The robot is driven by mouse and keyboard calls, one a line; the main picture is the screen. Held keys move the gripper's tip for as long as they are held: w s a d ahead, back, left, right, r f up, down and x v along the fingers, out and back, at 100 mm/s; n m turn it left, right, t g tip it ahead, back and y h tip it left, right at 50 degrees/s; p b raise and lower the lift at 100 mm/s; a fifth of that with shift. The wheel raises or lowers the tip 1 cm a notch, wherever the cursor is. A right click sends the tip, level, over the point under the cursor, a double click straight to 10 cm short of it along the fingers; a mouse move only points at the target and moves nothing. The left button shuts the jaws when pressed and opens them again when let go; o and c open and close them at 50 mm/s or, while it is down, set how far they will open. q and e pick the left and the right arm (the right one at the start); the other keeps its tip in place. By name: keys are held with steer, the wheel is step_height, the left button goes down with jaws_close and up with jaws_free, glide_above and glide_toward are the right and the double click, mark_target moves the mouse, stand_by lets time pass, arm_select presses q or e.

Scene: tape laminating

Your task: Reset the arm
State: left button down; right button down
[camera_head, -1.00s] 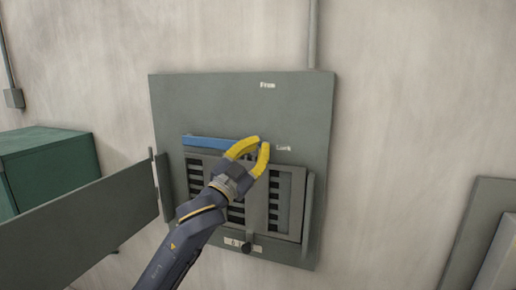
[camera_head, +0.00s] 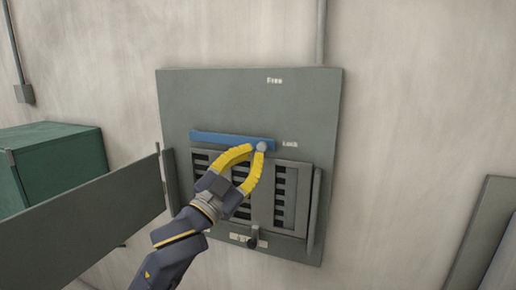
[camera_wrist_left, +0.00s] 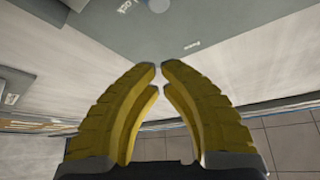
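My left gripper (camera_head: 256,150) has yellow fingers and is in front of the grey wall panel. Its fingertips are a small distance apart with nothing between them; the left wrist view shows the same narrow gap (camera_wrist_left: 158,66). A blue bar (camera_head: 222,138) lies nearly level across the panel, beside the word "Lock". A round grey knob (camera_head: 261,146) at its right end shows just beyond the fingertips. The knob also shows at the top edge of the left wrist view (camera_wrist_left: 159,5), apart from the fingers. My right gripper is out of view.
The grey panel (camera_head: 245,95) has slotted breaker rows (camera_head: 285,195) below the bar and the word "Free" above. An open grey door (camera_head: 85,225) juts out at the left. A green box (camera_head: 60,160) stands behind it. Bare wall (camera_head: 410,120) is at the right.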

arm_select(q)
steer(key=shift+s+a+f, duration=0.15)
steer(key=shift+s+a, duration=0.05)
steer(key=shift+s, duration=0.05)
